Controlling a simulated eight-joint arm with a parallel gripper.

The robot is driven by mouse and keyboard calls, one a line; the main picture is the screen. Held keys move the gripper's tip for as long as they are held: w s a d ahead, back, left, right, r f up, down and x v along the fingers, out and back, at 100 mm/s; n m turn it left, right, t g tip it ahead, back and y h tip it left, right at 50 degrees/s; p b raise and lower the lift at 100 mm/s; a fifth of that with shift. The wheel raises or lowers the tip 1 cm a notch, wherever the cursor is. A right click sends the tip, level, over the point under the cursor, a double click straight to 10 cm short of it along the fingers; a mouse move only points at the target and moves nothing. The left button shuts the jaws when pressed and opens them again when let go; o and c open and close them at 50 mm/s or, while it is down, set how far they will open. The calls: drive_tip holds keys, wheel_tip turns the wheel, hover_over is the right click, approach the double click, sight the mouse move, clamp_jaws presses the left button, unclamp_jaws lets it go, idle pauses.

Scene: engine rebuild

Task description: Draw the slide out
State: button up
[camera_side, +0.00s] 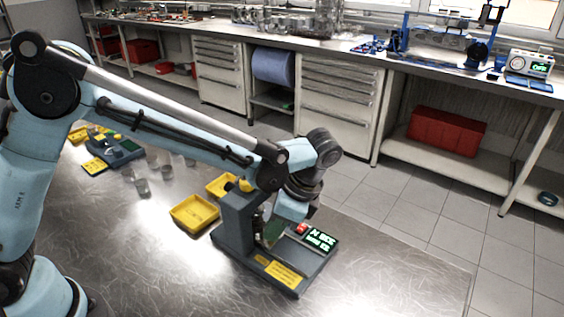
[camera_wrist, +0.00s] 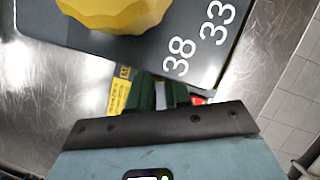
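A grey bench device (camera_side: 232,215) stands on the metal table, with a yellow knob (camera_side: 245,184) on its upright head. Its base carries a lit green display (camera_side: 320,240), a red button (camera_side: 302,229) and yellow labels (camera_side: 283,274). My gripper (camera_side: 272,234) reaches down just in front of the upright, low over the base. In the wrist view its two dark green fingers (camera_wrist: 160,92) stand with a narrow gap, their tips hidden behind the device head. I cannot make out the slide, nor whether the fingers touch or hold it.
In the wrist view the device head (camera_wrist: 200,62), marked 38 and 33, with its yellow knob (camera_wrist: 112,10), lies close to my gripper. Yellow bins (camera_side: 194,214) and small clear cups (camera_side: 141,187) stand to the left. The table is bare in front.

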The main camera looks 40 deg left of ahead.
clamp_jaws()
drive_tip(key=d, duration=0.9)
drive_tip(key=shift+d, duration=0.3)
drive_tip(key=o, duration=0.6)
unclamp_jaws()
drive_tip(key=shift+o, duration=0.2)
drive_tip(key=v, duration=1.2)
